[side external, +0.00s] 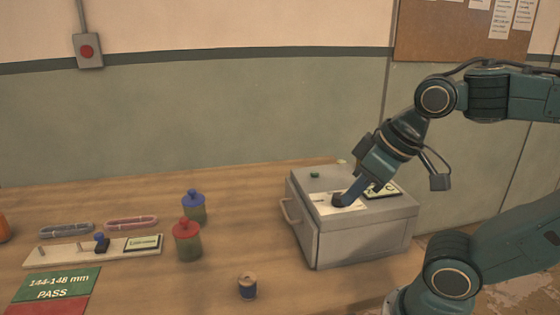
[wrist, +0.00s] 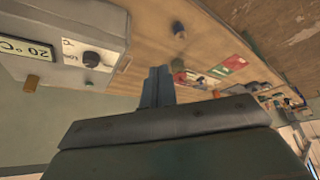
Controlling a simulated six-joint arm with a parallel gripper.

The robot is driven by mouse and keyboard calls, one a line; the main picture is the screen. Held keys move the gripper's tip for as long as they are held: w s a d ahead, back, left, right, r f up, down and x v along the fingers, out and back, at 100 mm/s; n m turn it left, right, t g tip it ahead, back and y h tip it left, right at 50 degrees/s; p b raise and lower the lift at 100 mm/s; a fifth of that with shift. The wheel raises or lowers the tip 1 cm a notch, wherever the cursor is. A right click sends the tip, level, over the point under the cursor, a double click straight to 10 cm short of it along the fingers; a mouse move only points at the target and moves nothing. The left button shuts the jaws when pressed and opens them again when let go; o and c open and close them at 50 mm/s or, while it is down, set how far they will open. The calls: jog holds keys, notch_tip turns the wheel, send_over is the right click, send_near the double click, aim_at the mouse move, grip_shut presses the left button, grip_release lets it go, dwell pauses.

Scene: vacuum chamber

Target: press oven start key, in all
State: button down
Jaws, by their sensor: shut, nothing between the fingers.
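The oven is a light grey box (side external: 365,243) with a front handle, at the right of the table; it also shows at the upper left of the wrist view (wrist: 50,68). A small green key (side external: 314,175) stands on its top, near the back left corner. A dark round knob (wrist: 91,59) sits on a white label beside a display (wrist: 27,46) reading 20 °C. My gripper (side external: 348,195) is shut and empty, pointing down over the oven top near the knob, to the right of the green key. Its fingers (wrist: 158,74) appear apart from the key; their exact height is unclear.
Left of the oven stand a blue-topped jar (side external: 194,207), a red-topped jar (side external: 187,240) and a spool (side external: 247,287). A gauge board (side external: 70,256) and a green PASS mat (side external: 55,284) lie further left. Bare table lies between jars and oven.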

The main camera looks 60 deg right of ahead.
jog(key=m+t+h, duration=0.1)
jog(key=m+t, duration=0.2)
jog(key=m, duration=0.8)
send_over(318, 174)
jog(key=shift+f, duration=0.9)
jog(key=shift+f, duration=0.15)
jog(key=shift+f, duration=4.25)
jog(key=shift+f, duration=0.2)
